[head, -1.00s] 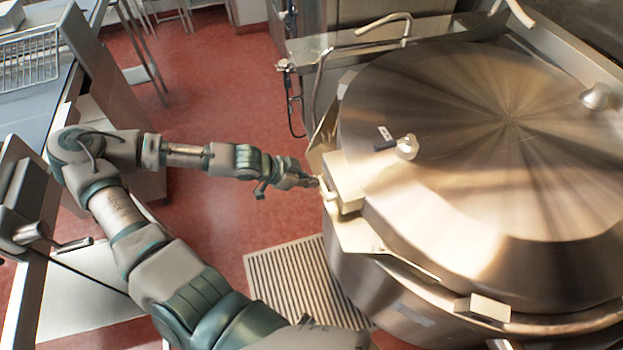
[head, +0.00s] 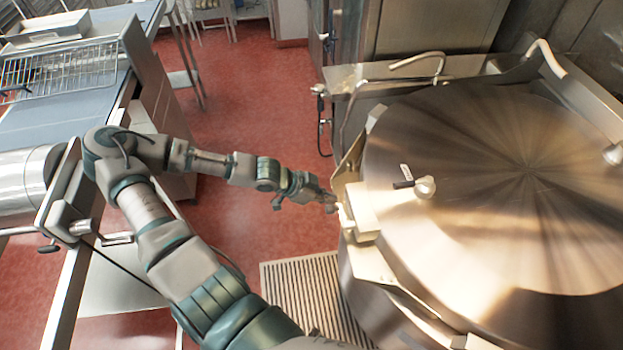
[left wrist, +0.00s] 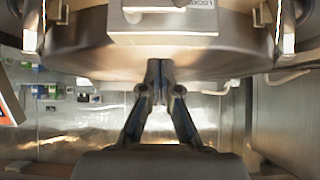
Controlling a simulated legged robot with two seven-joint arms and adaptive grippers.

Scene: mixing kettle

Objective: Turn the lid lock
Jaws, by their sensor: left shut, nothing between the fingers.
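The mixing kettle's large steel lid (head: 480,190) is closed in the head view. A pale box-shaped lock housing (head: 363,208) sits at the lid's left edge, with a small light piece (head: 346,213) on its left side. In the left wrist view the housing (left wrist: 165,22) is at the top centre, with a partly cut-off text label. My left gripper (head: 332,203) is beside the housing's left side; contact cannot be told. In the left wrist view its fingertips (left wrist: 160,72) are together, empty, and appear just below the housing. My right gripper is not in view.
A knob (head: 424,187) stands on the lid. A bent pipe (head: 418,62) is behind the kettle. A floor grate (head: 305,295) lies below its left side. A counter with a wire rack (head: 65,65) stands at the left. Red floor between is open.

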